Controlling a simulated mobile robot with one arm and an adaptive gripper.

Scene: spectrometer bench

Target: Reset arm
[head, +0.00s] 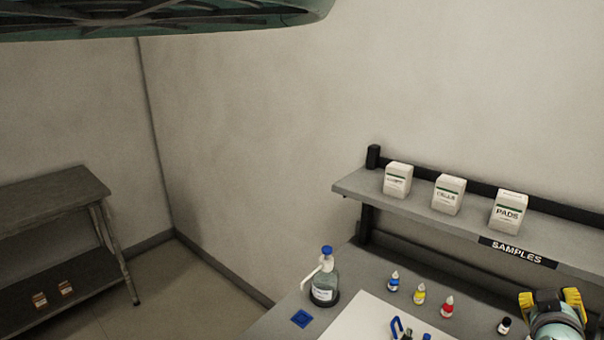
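A rounded teal part with two yellow-and-black pieces (550,300) shows at the bottom right, over the bench. It looks like the end of my arm with my gripper, seen partly from behind and cut off by the picture's lower edge. Its fingertips are hidden, so I cannot tell whether it is open or shut or holds anything. A small dark bottle with a white label (504,326) stands just left of it, apart from it. A large teal part of my own body crosses the top left.
The SAMPLES shelf (470,223) holds three boxes. A side table (60,200) stands left.

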